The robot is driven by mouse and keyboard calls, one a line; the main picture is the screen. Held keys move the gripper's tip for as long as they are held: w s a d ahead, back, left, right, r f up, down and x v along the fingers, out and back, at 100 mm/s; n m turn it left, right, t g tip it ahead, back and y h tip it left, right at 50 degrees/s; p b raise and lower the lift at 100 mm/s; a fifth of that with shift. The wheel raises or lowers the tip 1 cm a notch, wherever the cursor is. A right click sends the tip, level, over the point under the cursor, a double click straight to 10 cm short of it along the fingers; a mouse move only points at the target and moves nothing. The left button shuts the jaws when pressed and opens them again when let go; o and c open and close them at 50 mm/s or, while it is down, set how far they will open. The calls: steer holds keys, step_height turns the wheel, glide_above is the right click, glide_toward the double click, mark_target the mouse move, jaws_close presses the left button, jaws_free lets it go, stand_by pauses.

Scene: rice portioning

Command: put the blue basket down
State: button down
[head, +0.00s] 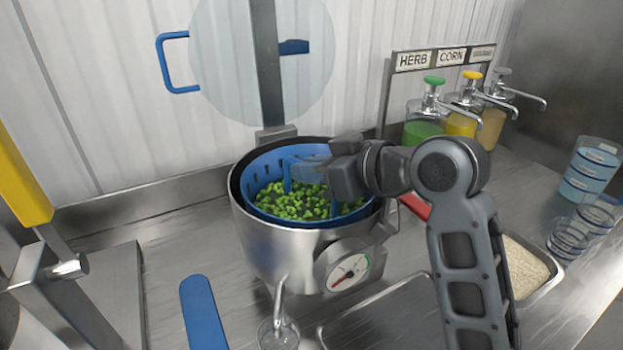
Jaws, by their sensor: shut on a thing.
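The blue basket (261,172) holds green vegetable pieces (300,202). It sits inside a round steel pot (262,247) with a dial on its front, its rim close to the pot's dark rim. Whether it rests on the pot's bottom cannot be seen. My gripper (318,172) reaches in from the right over the basket's far right side. It is shut on the basket's blue handle, and the fingers hide part of that handle and the rim.
A round translucent lid (262,50) is raised behind the pot. Pump dispensers (462,115) stand at the back right. A rice tray (527,268) and stacked clear containers (590,175) are on the right. A blue-handled tool (203,315) lies front left.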

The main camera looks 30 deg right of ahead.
steer(key=shift+f+b, duration=0.3)
steer(key=shift+f, duration=0.25)
steer(key=c, duration=1.1)
jaws_free()
steer(key=shift+s+d+r+p, duration=0.1)
steer(key=shift+r+p, duration=0.35)
steer(key=shift+r, duration=0.3)
steer(key=p+v, duration=0.2)
steer(key=v, duration=0.9)
steer(key=shift+s, duration=0.35)
